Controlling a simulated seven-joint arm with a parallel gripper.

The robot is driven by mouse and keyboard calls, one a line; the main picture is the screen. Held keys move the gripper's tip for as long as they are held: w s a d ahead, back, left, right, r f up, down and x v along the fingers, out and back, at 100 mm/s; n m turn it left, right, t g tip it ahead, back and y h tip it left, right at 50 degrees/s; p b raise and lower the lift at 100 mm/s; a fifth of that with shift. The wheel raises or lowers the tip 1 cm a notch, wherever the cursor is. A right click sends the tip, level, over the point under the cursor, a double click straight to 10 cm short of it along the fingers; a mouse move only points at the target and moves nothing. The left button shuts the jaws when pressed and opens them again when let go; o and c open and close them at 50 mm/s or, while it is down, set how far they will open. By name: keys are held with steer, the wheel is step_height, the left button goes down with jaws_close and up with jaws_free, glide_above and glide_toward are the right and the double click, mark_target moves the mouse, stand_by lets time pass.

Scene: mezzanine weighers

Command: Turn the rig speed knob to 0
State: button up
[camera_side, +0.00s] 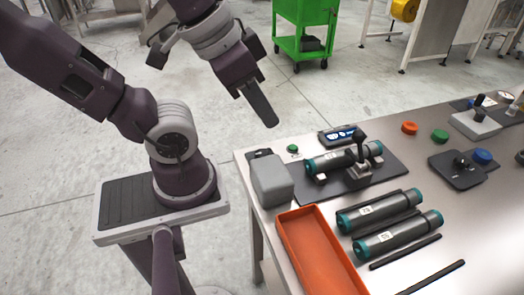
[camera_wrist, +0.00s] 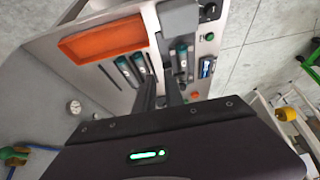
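I cannot make out which part is the rig speed knob; no scale or 0 mark is readable. The test rig (camera_side: 369,172) is a dark plate holding a teal-ended cylinder (camera_side: 330,163) with a black upright lever (camera_side: 360,144). Behind it is a small black unit with a lit blue display (camera_side: 342,134), also in the wrist view (camera_wrist: 207,67). A green button (camera_side: 292,148) sits left of it.
An orange tray (camera_side: 287,234) lies at the near left of the table, with two loose cylinders (camera_side: 380,210) beside it. Orange (camera_side: 409,127), green (camera_side: 439,136) and blue (camera_side: 482,156) round pieces are farther right. A green cart (camera_side: 303,43) stands on the floor behind.

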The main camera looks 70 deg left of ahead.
steer(key=o, duration=0.6)
steer(key=w, duration=0.1)
steer(key=w+a+f+m+g, duration=0.1)
steer(key=w, duration=0.1)
steer(key=w+a+f+g, duration=0.1)
steer(key=shift+w+a+f, duration=0.15)
steer(key=shift+w+a, duration=0.05)
steer(key=shift+w, duration=0.15)
steer(key=m+g+y, duration=0.2)
steer(key=m+g, duration=0.4)
steer(key=g, duration=0.2)
glide_toward(262, 152)
steer(key=f, duration=0.1)
steer(key=x, duration=0.7)
steer(key=shift+s+r, duration=0.1)
steer(key=shift+s, duration=0.15)
steer(key=shift+a+f, duration=0.1)
steer(key=shift+f, duration=0.2)
steer(key=shift+c, duration=0.6)
jaws_close()
